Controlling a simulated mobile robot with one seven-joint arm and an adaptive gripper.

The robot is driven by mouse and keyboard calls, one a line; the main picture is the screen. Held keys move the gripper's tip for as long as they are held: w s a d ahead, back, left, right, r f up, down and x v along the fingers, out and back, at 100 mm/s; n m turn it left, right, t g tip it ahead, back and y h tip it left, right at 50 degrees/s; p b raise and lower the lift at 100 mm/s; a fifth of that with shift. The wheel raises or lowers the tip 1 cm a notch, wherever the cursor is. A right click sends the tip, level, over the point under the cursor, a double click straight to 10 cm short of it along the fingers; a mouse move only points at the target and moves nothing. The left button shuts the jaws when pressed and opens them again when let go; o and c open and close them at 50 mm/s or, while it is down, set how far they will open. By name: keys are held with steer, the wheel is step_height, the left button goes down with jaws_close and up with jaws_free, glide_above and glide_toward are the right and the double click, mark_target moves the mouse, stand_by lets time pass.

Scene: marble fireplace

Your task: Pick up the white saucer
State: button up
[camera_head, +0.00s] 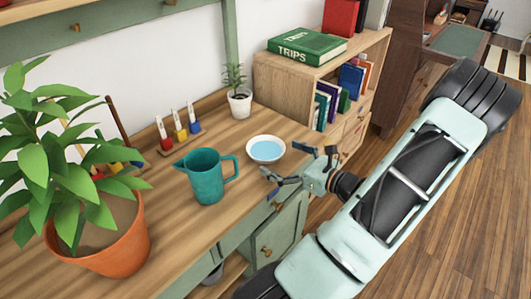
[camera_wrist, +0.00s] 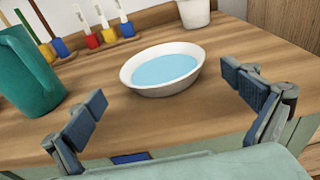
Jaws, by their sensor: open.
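The white saucer (camera_head: 266,158) looks like a shallow white dish with a light blue inside. It sits upright on the wooden counter, right of the teal pitcher. In the wrist view the saucer (camera_wrist: 146,92) lies ahead of my gripper, beyond and between the two fingers. My gripper (camera_head: 298,166) is at the counter's front edge, just right of the saucer. In the wrist view my gripper (camera_wrist: 170,108) has its fingers wide apart with nothing between them. The fingers look apart from the saucer.
A teal pitcher (camera_head: 206,176) stands left of the saucer. A small potted plant (camera_head: 239,95) and a wooden bookshelf (camera_head: 285,85) stand behind it. A colored peg rack (camera_head: 180,133) sits by the wall, and a large potted plant (camera_head: 105,235) at left. Bare counter lies around the saucer.

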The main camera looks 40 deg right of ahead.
mark_target(253, 144)
steer(key=w, duration=0.3)
steer(key=w+f+b, duration=0.1)
steer(key=w, duration=0.1)
steer(key=shift+w+a, duration=0.1)
steer(key=shift+w, duration=0.25)
steer(key=c, duration=1.3)
